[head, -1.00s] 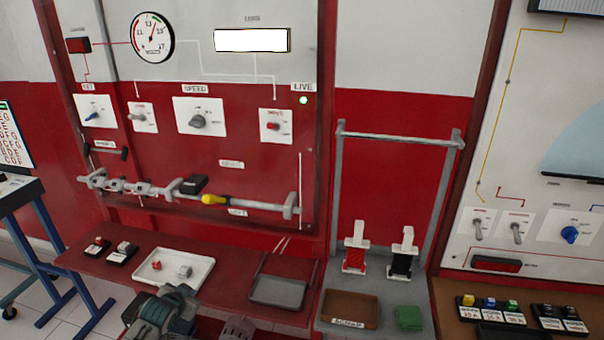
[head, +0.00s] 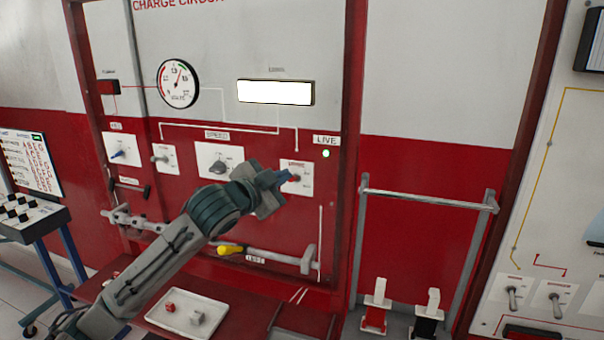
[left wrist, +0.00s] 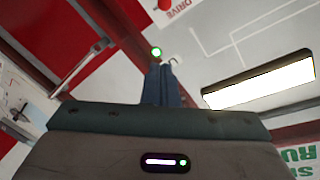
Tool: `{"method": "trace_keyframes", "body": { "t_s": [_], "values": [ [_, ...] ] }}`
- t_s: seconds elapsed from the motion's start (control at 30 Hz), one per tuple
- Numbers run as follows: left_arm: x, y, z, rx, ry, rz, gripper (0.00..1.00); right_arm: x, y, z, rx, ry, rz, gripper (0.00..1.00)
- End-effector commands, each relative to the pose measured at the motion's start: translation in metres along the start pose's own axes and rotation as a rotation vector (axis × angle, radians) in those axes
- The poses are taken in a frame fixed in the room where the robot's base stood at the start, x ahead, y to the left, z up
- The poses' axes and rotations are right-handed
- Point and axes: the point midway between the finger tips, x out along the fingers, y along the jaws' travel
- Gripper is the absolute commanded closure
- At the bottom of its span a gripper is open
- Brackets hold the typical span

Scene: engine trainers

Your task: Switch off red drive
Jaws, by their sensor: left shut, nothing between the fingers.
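The drive switch plate (head: 304,190) is a white square low on the right of the red charge circuit panel. My left gripper (head: 283,178) is shut and empty, with its tips in front of the left part of this plate. The tips hide most of the red switch knob; I cannot tell whether they touch it. In the left wrist view the shut fingers (left wrist: 162,85) point up, and a plate marked DRIVE (left wrist: 180,12) with a bit of red knob shows at the top edge. The live lamp (head: 325,153) glows green. My right gripper is not in view.
The speed dial (head: 220,167) sits left of my gripper. A rail with a yellow-handled tool (head: 231,249) runs below it. A white tray (head: 160,325) with small parts lies on the red bench. A gauge (head: 178,84) and lit display (head: 275,92) are above.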

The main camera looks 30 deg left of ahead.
Motion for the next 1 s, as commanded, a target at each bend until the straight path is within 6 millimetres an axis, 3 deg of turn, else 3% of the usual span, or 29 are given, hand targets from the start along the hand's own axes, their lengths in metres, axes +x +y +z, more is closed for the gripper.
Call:
{"method": "trace_keyframes", "body": {
  "t_s": [0.27,0.47,1.0],
  "values": [
    [0.002,0.0,0.001,-0.002,-0.001,0.0,1.0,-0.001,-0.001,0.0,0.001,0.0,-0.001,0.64],
    [0.015,-0.001,0.0,-0.008,-0.001,0.0,1.0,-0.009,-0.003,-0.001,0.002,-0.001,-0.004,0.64],
    [0.095,-0.002,-0.002,-0.009,-0.002,0.002,1.0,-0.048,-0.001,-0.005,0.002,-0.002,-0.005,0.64]
  ]
}}
